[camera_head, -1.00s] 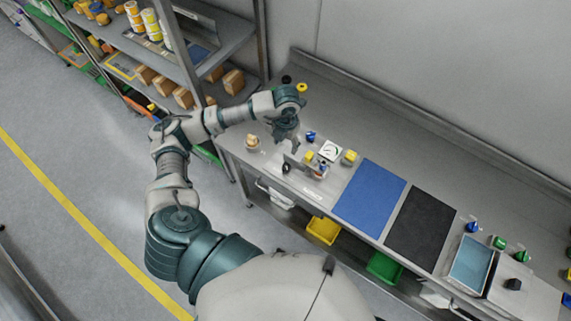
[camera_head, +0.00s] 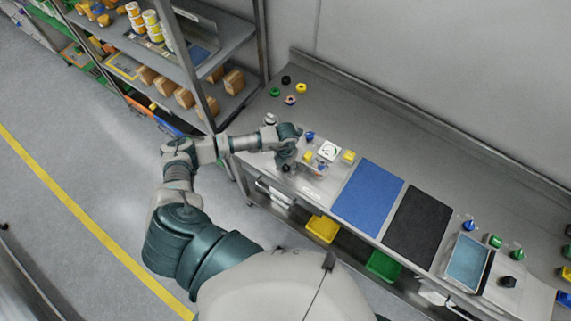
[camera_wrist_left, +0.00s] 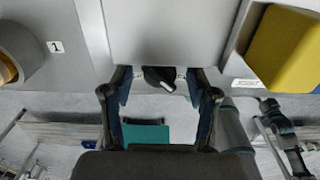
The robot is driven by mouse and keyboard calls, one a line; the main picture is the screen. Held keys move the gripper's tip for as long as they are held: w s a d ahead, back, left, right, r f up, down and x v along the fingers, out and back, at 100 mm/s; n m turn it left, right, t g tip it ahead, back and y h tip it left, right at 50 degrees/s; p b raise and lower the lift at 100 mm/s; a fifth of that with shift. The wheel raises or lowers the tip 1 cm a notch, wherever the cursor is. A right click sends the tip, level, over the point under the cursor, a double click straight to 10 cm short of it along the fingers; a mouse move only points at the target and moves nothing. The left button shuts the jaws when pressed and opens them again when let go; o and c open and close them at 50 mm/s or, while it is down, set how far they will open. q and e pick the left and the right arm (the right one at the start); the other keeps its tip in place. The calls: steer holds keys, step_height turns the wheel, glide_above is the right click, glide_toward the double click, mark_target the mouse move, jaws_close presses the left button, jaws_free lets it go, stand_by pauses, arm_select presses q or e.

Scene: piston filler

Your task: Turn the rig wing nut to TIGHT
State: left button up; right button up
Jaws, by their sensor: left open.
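A black part with a white stripe (camera_wrist_left: 164,82), which I take for the rig wing nut, shows in the left wrist view at the lower edge of a grey panel (camera_wrist_left: 170,30). My left gripper (camera_wrist_left: 159,76) is open, with one finger on each side of it. I cannot tell whether the fingers touch it. No TIGHT mark is readable. In the head view my left gripper (camera_head: 287,164) is low at the bench's front edge, just left of the small rig with a white gauge (camera_head: 330,151). It hides the black part there. My right gripper is not in view.
In the left wrist view a yellow block (camera_wrist_left: 288,48) stands at right and a grey ring-shaped part (camera_wrist_left: 22,50) at left. In the head view a blue knob (camera_head: 310,135) and a yellow block (camera_head: 349,157) flank the gauge. A blue mat (camera_head: 368,194) lies to the right.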

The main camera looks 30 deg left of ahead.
arm_select(q)
steer(key=shift+d, duration=0.1)
steer(key=shift+c, duration=1.2)
jaws_close()
